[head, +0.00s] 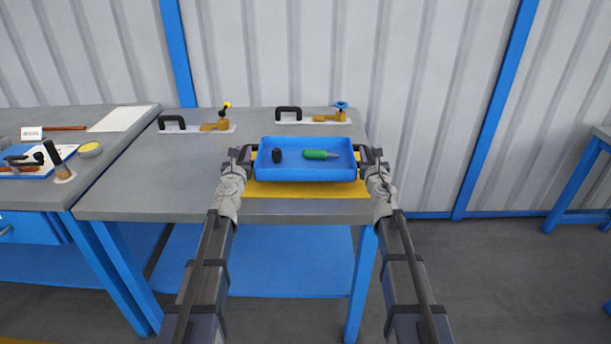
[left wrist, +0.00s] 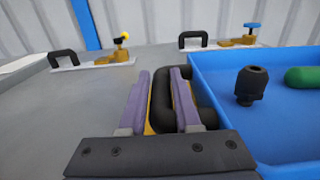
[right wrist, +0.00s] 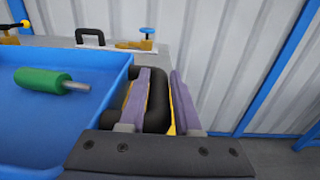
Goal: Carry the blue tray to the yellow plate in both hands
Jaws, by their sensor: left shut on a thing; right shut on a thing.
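The blue tray (head: 305,173) is over the yellow plate (head: 290,189) on the grey table; I cannot tell whether it touches the plate. The tray looks level and holds a black piece (head: 277,155) and a green-handled tool (head: 320,154). My left gripper (head: 244,154) is shut on the tray's black left handle, which shows between its fingers in the left wrist view (left wrist: 162,102). My right gripper (head: 370,155) is shut on the black right handle, seen in the right wrist view (right wrist: 157,102). The tray hides the middle of the plate.
Two white plates with black handles and brass valves stand behind the tray, one with a yellow knob (head: 227,104), one with a blue handwheel (head: 341,105). A second bench (head: 30,120) with tools stands left. The table (head: 160,190) is clear left of the tray.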

